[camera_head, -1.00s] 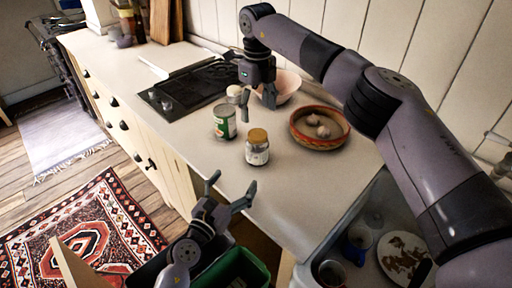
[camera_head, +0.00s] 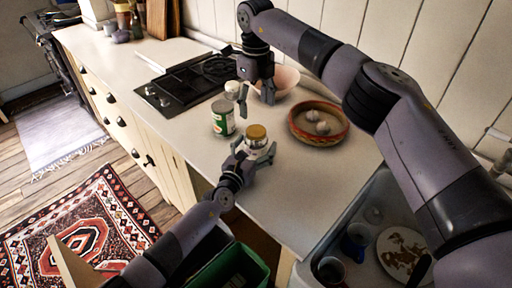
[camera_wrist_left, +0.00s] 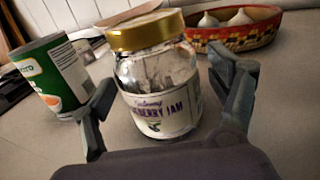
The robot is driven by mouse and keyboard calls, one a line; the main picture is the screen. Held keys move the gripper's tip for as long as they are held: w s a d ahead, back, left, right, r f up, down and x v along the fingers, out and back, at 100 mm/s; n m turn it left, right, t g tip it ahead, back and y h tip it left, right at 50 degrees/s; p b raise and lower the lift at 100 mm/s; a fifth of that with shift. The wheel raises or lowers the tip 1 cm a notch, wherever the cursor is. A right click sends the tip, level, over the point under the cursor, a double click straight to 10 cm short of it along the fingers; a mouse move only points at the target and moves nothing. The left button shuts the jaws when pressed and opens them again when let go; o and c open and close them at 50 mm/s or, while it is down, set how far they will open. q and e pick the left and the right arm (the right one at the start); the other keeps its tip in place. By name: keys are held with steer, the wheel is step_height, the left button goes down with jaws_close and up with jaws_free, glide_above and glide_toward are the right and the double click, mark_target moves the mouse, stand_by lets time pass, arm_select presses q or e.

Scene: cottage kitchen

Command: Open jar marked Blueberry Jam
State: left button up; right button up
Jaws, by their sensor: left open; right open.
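The jam jar (camera_head: 256,140) stands upright on the counter with its gold lid (camera_head: 257,131) on. In the left wrist view the jar (camera_wrist_left: 157,85) shows a white label that reads in part "BERRY JAM". My left gripper (camera_head: 254,155) is open, with its fingers on either side of the jar's lower part; in the left wrist view the fingers (camera_wrist_left: 165,100) stand apart from the glass. My right gripper (camera_head: 256,95) is open and empty above the counter, behind the jar and near the pink bowl.
A green-labelled can (camera_head: 223,118) stands just left of the jar. A patterned bowl (camera_head: 338,134) with garlic bulbs is to the right, and a pink bowl (camera_head: 286,79) stands behind. A hob (camera_head: 190,82) is farther left. The sink (camera_head: 345,215) holds dishes. The front right counter is clear.

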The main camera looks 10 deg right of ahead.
arm_select(q)
steer(key=shift+w+d, duration=0.2)
arm_select(e)
steer(key=shift+s, duration=0.1)
arm_select(q)
steer(key=shift+c, duration=0.5)
